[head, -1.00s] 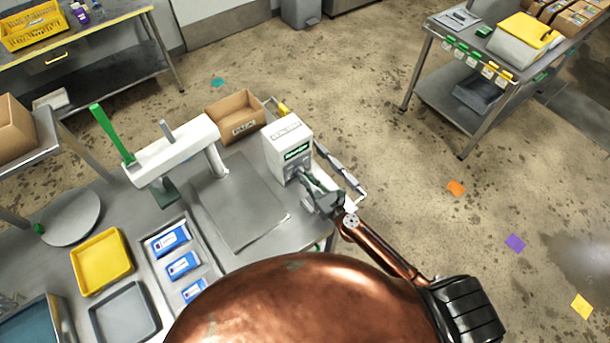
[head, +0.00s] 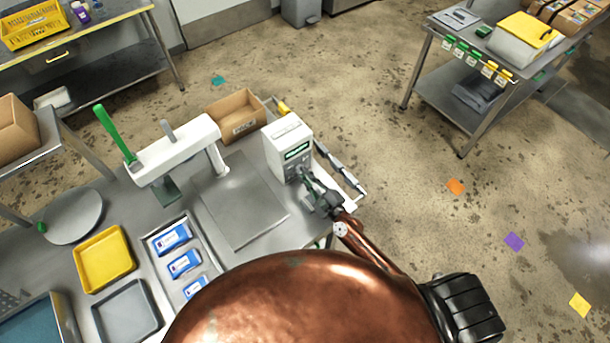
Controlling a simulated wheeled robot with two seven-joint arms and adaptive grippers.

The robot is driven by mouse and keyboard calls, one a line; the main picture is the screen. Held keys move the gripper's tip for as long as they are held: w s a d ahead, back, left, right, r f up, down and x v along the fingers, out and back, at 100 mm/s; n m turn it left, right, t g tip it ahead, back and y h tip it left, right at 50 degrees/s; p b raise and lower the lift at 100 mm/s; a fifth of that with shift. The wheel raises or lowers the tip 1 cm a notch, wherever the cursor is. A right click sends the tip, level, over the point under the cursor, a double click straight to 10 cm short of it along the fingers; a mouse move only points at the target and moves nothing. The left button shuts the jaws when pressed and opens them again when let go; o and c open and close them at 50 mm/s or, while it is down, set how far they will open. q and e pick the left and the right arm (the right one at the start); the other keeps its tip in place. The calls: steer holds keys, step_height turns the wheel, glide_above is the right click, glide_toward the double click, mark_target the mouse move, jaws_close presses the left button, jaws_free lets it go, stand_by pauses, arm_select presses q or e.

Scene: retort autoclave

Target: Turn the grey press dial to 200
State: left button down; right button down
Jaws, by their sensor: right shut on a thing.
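A white control box (head: 290,135) with a green display (head: 297,151) stands at the right end of the steel bench. The grey press dial is on its front face, mostly hidden behind my right gripper, and its setting is too small to read. My right gripper (head: 306,178) is at the lower front of the box, shut on the dial. The white press (head: 175,150) with its green lever (head: 113,133) stands to the left of the box. My left gripper is not in view.
A bare grey plate (head: 243,213) lies on the bench before the box. To the left are a tray of blue packs (head: 160,246), a yellow tray (head: 104,260) and a grey tray (head: 127,311). A cardboard box (head: 236,116) stands behind.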

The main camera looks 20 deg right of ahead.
steer(key=n, duration=0.5)
steer(key=shift+n+p, duration=0.3)
steer(key=n, duration=0.5)
steer(key=shift+p, duration=0.4)
steer(key=n+p, duration=0.1)
steer(key=n, duration=0.5)
steer(key=shift+n, duration=0.4)
steer(key=shift+f, duration=0.1)
steer(key=c, duration=2)
jaws_free()
steer(key=shift+s+d, duration=0.1)
steer(key=shift+s, duration=0.05)
steer(key=v, duration=1.1)
steer(key=shift+s, duration=0.4)
